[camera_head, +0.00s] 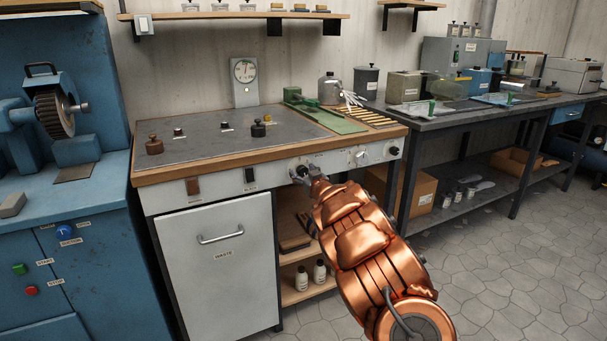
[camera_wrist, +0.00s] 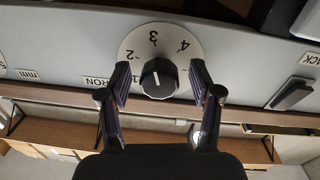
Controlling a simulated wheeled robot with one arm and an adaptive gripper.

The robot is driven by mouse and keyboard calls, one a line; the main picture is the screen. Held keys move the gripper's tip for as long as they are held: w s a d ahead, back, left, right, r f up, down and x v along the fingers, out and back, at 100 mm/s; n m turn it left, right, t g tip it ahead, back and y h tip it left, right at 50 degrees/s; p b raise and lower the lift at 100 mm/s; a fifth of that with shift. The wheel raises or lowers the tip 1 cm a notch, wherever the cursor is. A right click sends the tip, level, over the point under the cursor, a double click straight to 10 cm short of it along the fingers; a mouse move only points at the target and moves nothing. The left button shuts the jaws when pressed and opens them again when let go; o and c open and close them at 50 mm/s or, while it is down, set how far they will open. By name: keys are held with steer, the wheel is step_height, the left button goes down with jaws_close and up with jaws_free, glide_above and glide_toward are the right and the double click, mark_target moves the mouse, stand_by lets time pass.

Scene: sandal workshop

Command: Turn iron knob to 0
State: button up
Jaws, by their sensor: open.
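The iron knob (camera_wrist: 159,78) is a black round knob on a white dial in the wrist view, which appears upside down. The numbers 2, 3 and 4 show on the dial, and an IRON label (camera_wrist: 97,83) is beside it. A pale line on the knob appears to point towards the 3. My gripper (camera_wrist: 160,84) is open, with one finger on each side of the knob and visible gaps between. In the head view my gripper (camera_head: 309,176) is at the workbench's front panel, partly hiding the knob (camera_head: 299,171). The rest of the dial is hidden.
Another knob (camera_head: 394,150) is to the right on the same panel. A black rocker switch (camera_wrist: 291,93) is beside the iron dial. The wooden bench edge (camera_head: 230,160) overhangs the panel. A white WASTE door (camera_head: 220,275) and open shelves (camera_head: 300,290) are below.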

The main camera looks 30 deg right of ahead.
steer(key=c, duration=1.1)
steer(key=shift+c, duration=0.2)
steer(key=shift+n+b, duration=0.3)
steer(key=shift+b, duration=0.05)
